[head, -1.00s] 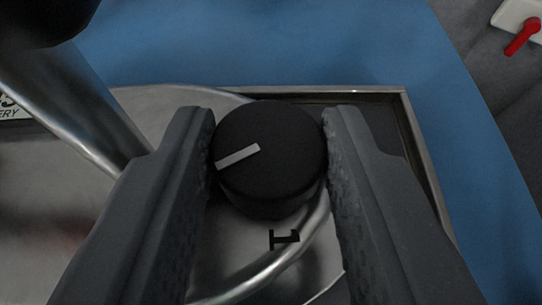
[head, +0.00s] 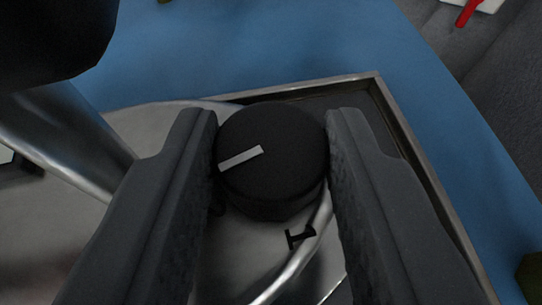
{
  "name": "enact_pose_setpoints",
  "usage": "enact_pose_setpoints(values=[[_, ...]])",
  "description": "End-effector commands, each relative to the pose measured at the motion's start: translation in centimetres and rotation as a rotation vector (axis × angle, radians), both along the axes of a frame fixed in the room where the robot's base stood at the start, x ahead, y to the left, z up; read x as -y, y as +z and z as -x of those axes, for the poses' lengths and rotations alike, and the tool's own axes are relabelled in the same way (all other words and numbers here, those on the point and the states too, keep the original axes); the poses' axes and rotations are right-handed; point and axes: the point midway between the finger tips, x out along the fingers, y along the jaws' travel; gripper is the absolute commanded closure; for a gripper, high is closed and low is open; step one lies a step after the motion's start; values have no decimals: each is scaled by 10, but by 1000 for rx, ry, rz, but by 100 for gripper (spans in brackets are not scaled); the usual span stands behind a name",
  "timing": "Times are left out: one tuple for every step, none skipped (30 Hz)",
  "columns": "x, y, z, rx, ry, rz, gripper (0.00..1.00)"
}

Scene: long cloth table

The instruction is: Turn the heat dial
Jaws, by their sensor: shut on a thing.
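The heat dial (head: 272,178) is a round black knob with a white pointer line (head: 240,158) on its top. The line points left and slightly down in the picture. The dial stands on a metal plate with a black mark (head: 300,238) below and right of it. My gripper (head: 272,155) is shut on the dial, one dark finger on its left side and one on its right. The inner finger faces meet the knob's sides. The lower part of the dial's base is partly hidden.
A metal tray rim (head: 425,165) runs behind and right of the dial. A shiny metal tube (head: 70,140) rises at the left, under a dark rounded shape. Blue cloth (head: 270,45) lies beyond. A red handle (head: 466,12) shows at the top right.

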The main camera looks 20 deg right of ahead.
Motion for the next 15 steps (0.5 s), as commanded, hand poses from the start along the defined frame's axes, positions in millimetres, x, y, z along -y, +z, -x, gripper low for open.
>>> enact_pose_setpoints(values=[[-1,1,0,2,1,0,92],[-1,1,0,2,1,0,92],[-1,1,0,2,1,0,92],[-1,1,0,1,1,0,92],[-1,1,0,1,1,0,92],[-1,1,0,1,1,0,92],[-1,1,0,1,1,0,64],[-1,1,0,1,1,0,55],[-1,0,0,1,1,0,47],[-1,0,0,0,2,-1,47],[-1,0,0,0,2,0,47],[-1,0,0,0,2,0,47],[-1,0,0,0,2,0,47],[-1,0,0,0,3,0,47],[-1,0,0,0,3,0,47]])
